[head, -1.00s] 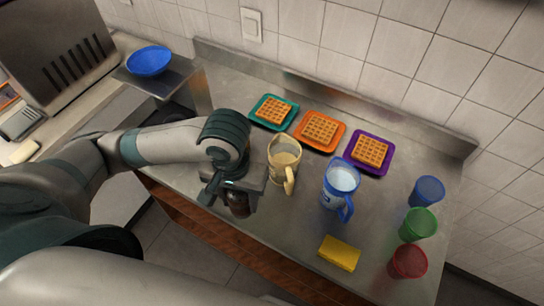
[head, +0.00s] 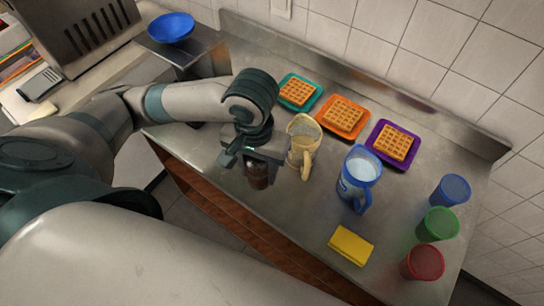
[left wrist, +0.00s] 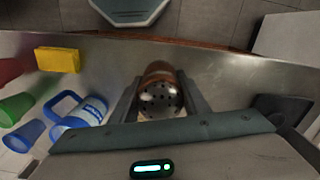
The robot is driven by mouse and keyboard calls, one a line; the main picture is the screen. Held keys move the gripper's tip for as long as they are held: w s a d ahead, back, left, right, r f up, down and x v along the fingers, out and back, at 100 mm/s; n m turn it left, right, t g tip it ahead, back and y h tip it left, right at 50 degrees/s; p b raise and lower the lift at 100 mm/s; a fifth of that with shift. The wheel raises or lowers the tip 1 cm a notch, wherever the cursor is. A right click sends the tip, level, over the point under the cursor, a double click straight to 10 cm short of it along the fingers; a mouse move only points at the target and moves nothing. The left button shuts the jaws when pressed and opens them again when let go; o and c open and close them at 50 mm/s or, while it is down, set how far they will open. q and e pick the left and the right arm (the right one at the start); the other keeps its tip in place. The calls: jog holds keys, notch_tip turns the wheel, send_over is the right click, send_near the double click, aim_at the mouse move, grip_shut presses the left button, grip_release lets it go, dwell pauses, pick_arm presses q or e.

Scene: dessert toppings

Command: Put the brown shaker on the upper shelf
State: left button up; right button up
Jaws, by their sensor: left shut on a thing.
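The brown shaker (head: 258,178) is at the front edge of the steel counter, left of the beige pitcher. My left gripper (head: 256,164) is shut on it from above. In the left wrist view the shaker (left wrist: 160,93) sits between the two fingers, its perforated metal top facing the camera. Whether its base touches the counter cannot be told. A raised metal shelf (head: 205,57) stands at the back left, with a blue bowl (head: 171,27) on it. My right gripper is not in view.
The beige pitcher (head: 303,145) stands close to the right of my left gripper. Beyond are a blue jug (head: 360,178), several cups, a yellow sponge (head: 351,245) and waffles on teal, orange and purple plates along the wall. The shelf's surface beside the bowl looks bare.

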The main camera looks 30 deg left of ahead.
pick_arm(q)
jog(key=w+f+b, duration=0.1)
jog(key=b, duration=0.2)
jog(key=shift+w+a+f+b, duration=0.1)
jog(key=shift+w+a+b, duration=0.05)
jog(key=shift+b, duration=0.2)
jog(key=shift+w+a, duration=0.1)
jog(key=shift+w, duration=0.1)
jog(key=w+f, duration=0.1)
jog(key=w, duration=0.2)
jog(key=w+a+f, duration=0.1)
jog(key=w+f, duration=0.1)
jog(key=w+f+p, duration=0.1)
jog(key=w+f, duration=0.1)
jog(key=w, duration=0.1)
jog(key=shift+w+a+f, duration=0.1)
jog(key=shift+w+a, duration=0.25)
jog(key=shift+a, duration=0.05)
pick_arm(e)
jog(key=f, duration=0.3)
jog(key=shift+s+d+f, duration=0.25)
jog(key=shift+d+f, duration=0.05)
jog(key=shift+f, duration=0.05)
pick_arm(q)
jog(key=shift+f+p, duration=0.65)
jog(key=shift+f, duration=1.35)
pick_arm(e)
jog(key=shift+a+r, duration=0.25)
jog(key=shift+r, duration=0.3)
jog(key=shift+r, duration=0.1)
